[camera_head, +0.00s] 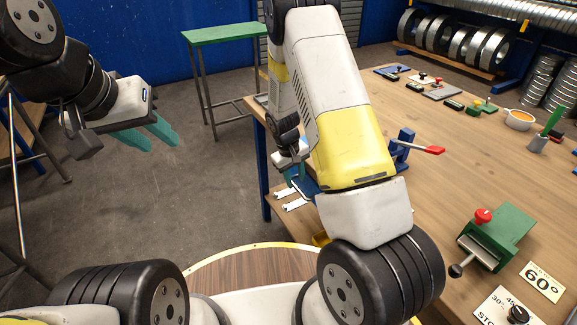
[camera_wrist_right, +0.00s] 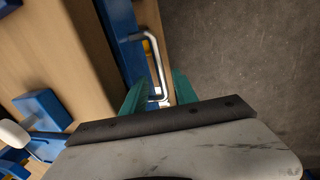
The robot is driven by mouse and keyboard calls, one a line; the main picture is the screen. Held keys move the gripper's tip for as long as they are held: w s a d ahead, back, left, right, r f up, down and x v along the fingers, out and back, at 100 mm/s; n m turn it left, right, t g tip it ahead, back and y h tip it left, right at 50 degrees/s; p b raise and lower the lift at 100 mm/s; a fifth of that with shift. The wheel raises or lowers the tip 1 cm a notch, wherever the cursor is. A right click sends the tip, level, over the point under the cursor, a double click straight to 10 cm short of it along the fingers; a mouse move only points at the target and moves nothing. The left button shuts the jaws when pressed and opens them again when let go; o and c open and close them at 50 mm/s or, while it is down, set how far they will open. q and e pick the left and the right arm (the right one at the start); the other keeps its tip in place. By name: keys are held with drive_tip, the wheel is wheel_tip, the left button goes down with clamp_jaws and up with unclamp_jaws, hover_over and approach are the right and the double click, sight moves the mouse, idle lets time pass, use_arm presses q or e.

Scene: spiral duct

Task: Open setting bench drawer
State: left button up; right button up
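The setting bench (camera_head: 455,160) has a wooden top and blue frame. In the right wrist view, a metal bar handle (camera_wrist_right: 152,50) stands out from the blue drawer front (camera_wrist_right: 122,45) at the bench edge. My right gripper (camera_wrist_right: 159,92) is open, its two teal fingers on either side of the handle's near end. I cannot tell whether they touch it. In the head view my right arm largely hides this gripper and the drawer. My left gripper (camera_head: 158,137) hangs over open floor at the left, empty, its teal fingers apart.
A green-topped stand (camera_head: 222,34) is behind. Floor left of the bench is clear.

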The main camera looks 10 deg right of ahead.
drive_tip(key=shift+w+d+f, duration=0.1)
drive_tip(key=shift+d+f, duration=0.05)
drive_tip(key=shift+f, duration=0.6)
drive_tip(key=shift+d+f, duration=0.1)
drive_tip(key=shift+f, duration=0.6)
clamp_jaws()
idle(0.3)
